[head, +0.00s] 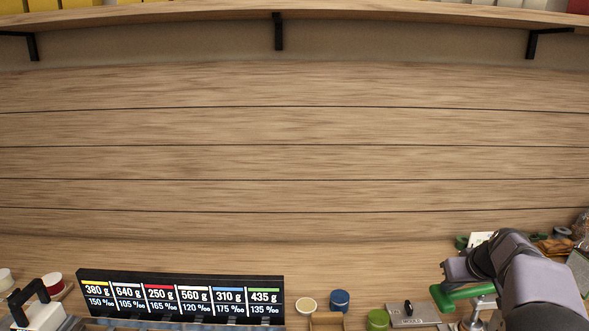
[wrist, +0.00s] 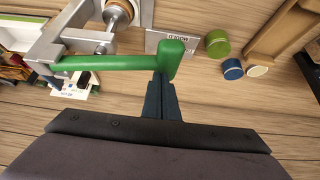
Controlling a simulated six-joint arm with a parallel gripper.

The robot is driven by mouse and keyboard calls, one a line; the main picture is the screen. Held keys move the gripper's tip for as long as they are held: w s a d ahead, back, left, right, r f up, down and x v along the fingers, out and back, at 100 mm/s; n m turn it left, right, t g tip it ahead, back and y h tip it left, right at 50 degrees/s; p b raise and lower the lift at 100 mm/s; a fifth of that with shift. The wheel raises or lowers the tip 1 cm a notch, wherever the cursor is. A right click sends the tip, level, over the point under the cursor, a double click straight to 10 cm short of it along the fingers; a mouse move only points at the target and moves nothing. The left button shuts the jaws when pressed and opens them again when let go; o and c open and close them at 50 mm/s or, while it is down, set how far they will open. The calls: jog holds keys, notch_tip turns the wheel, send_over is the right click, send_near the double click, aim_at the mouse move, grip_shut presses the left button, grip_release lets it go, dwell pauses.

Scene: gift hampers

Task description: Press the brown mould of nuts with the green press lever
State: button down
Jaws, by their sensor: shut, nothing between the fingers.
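The green press lever (head: 462,293) shows at the lower right of the head view. In the wrist view the lever (wrist: 115,62) runs across to a thick green grip (wrist: 172,58), joined at left to the grey metal press (wrist: 75,40). My gripper (wrist: 162,78) is shut and empty, its tips right beside the lever's grip end; I cannot tell whether they touch. A round brown and metal part (wrist: 118,12) is at the top of the wrist view by the press, cut off by the edge; I cannot tell whether it is the mould. No nuts are clearly visible.
A grey plate labelled MOULD (wrist: 165,40) lies beyond the grip. A green tub (wrist: 217,43), a blue tub (wrist: 232,69) and a wooden tray (wrist: 280,30) are near it. A weight board (head: 180,297) stands at front left. Plank table behind is bare.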

aim_at(447, 297)
jog(key=shift+f, duration=0.15)
jog(key=shift+s+f+b, duration=0.15)
jog(key=shift+f+b, duration=1)
jog(key=shift+f, duration=0.15)
jog(key=shift+a, duration=0.1)
jog(key=shift+s+f+b, duration=0.15)
jog(key=shift+f+b, duration=0.25)
jog(key=shift+b, duration=0.15)
dwell(1.2)
jog(key=shift+r, duration=0.1)
dwell(0.7)
jog(key=shift+w+r+p, duration=0.25)
jog(key=shift+r+p, duration=0.75)
jog(key=shift+r, duration=0.1)
notch_tip(447, 297, up, 10)
jog(key=p, duration=0.7)
jog(key=shift+r, duration=0.15)
jog(key=shift+r+p, duration=1.7)
jog(key=shift+r, duration=0.3)
